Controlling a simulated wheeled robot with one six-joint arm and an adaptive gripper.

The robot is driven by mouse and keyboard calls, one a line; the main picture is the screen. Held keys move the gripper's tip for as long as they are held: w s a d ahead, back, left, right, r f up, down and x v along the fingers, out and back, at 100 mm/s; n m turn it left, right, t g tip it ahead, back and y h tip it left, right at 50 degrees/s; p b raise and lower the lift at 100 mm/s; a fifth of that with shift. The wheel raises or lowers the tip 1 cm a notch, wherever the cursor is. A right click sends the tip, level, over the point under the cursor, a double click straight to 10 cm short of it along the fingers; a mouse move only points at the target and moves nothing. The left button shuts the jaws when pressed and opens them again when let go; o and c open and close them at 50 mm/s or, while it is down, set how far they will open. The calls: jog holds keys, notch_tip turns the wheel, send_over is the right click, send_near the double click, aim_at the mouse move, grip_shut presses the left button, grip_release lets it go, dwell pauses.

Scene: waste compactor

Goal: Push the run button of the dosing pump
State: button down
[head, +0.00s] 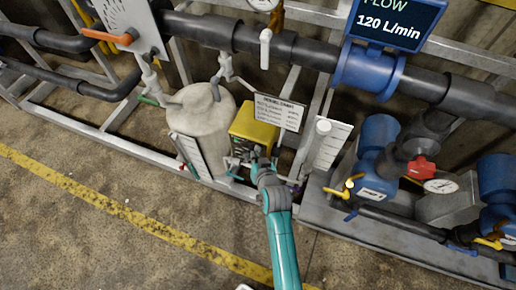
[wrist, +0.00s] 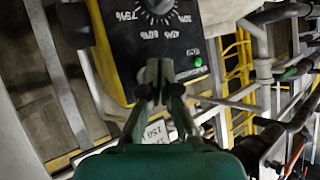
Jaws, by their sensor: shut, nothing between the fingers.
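The dosing pump (head: 254,126) is a yellow box between a pale round tank and a sign in the head view. In the wrist view, its black front panel (wrist: 125,52) shows a dial (wrist: 160,5) with percent marks, upside down. A round green button (wrist: 198,62) sits on the panel, with small lettering beside it. My gripper (head: 255,153) is in front of the pump's lower front in the head view. In the wrist view my gripper (wrist: 159,66) is shut and empty, its tips left of the green button. Whether the tips touch the panel, I cannot tell.
The pale tank (head: 201,112) stands left of the pump. The sign (head: 280,110) and a white scale plate (head: 333,143) are to its right. Blue pumps (head: 378,133) and pipes are farther right. The floor in front is clear, with a yellow line (head: 130,212).

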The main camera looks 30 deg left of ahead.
jog(key=shift+w, duration=0.1)
dwell(0.6)
jog(key=shift+w+a, duration=0.1)
jog(key=shift+w, duration=0.25)
jog(key=shift+s, duration=0.1)
jog(key=shift+s+r, duration=0.1)
jog(key=shift+s, duration=0.3)
jog(key=s, duration=0.2)
jog(key=s+d, duration=0.1)
jog(key=s, duration=0.2)
jog(key=shift+s+d, duration=0.25)
jog(key=shift+s, duration=0.1)
dwell(0.3)
dwell(0.5)
